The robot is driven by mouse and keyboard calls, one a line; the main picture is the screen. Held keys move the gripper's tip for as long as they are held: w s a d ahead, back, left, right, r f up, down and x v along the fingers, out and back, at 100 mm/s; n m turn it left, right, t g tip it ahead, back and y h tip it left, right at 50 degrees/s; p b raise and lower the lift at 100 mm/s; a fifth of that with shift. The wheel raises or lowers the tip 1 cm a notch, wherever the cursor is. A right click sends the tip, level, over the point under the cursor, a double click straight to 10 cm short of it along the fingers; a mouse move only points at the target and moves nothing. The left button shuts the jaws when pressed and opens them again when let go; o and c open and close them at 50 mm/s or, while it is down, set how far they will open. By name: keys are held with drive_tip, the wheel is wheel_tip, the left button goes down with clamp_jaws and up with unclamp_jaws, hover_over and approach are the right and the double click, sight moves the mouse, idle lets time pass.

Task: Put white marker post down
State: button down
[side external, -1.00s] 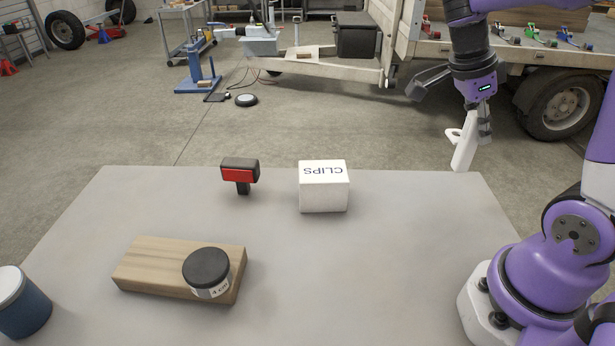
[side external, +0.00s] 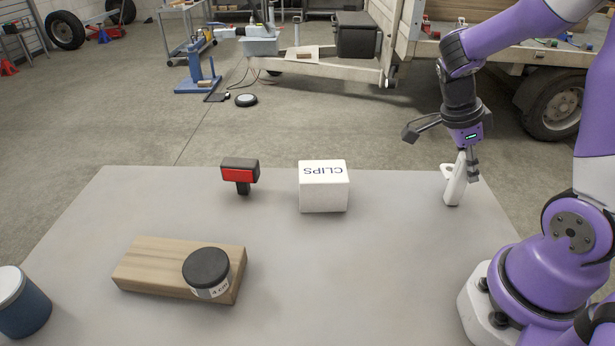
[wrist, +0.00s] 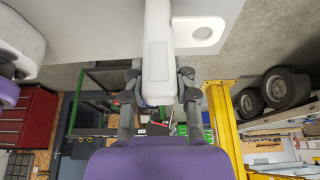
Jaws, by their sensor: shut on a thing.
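The white marker post (side external: 454,187) is a slim white piece with a small ringed tab at its side. My gripper (side external: 467,165) is shut on its upper part, near the right back of the grey table (side external: 400,260). The post is slightly tilted, and its lower end is at or just above the tabletop; I cannot tell whether it touches. In the wrist view the post (wrist: 158,50) sits between both fingers (wrist: 158,90), with the holed tab to its right.
A white CLIPS box (side external: 323,187) stands left of the post. Further left are a red and black marker light (side external: 240,172), a wooden block (side external: 150,268) with a black-lidded jar (side external: 206,270) on it, and a blue can (side external: 22,305).

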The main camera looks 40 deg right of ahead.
drive_tip(key=c, duration=0.6)
unclamp_jaws()
drive_tip(key=w+a+r+n+t, duration=0.1)
drive_tip(key=w+a+r+n, duration=0.15)
drive_tip(key=r, duration=0.35)
drive_tip(key=w+a+r+n+t, duration=0.1)
drive_tip(key=r+n, duration=0.2)
drive_tip(key=r, duration=0.3)
drive_tip(key=a+n+t+y, duration=0.1)
drive_tip(key=a+n+t, duration=0.1)
drive_tip(key=a+n, duration=0.2)
drive_tip(key=a+f+n+t+y, duration=0.1)
drive_tip(key=a+n, duration=0.4)
drive_tip(key=n, duration=0.5)
drive_tip(key=a+n+t+y, duration=0.1)
drive_tip(key=a+n+t, duration=0.2)
drive_tip(key=n, duration=0.4)
drive_tip(key=shift+s+a+f+n+t, duration=0.15)
drive_tip(key=shift+s+a+t, duration=0.05)
drive_tip(key=shift+a, duration=0.25)
drive_tip(key=shift+s+a+f+n+t, duration=0.1)
drive_tip(key=shift+s+a+f+t, duration=0.1)
drive_tip(key=shift+a, duration=0.2)
